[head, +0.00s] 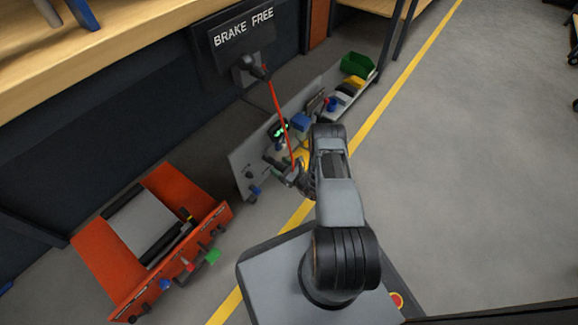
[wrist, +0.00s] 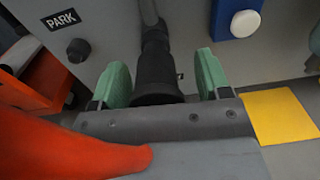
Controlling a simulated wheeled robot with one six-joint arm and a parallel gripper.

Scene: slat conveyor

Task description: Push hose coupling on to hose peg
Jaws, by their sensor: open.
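My gripper (head: 292,178) is at the near lower part of a grey panel (head: 243,160) in the head view. In the wrist view my gripper (wrist: 158,80) is open, its green pads on either side of a black flared part (wrist: 155,65), probably the hose coupling. Gaps show beside it. A grey stem (wrist: 149,12) rises from its top out of frame. A red hose (head: 277,110) runs from the BRAKE FREE board to my gripper. A red shape, likely this hose, covers the lower left of the wrist view (wrist: 70,148). I cannot tell which part is the peg.
A black knob (wrist: 78,50) sits under the PARK label (wrist: 62,20); a blue block with a white button (wrist: 245,24) is right. The BRAKE FREE board (head: 243,35) hangs above. An orange stand (head: 95,250) is left, a green bin (head: 357,64) beyond. Floor at right is clear.

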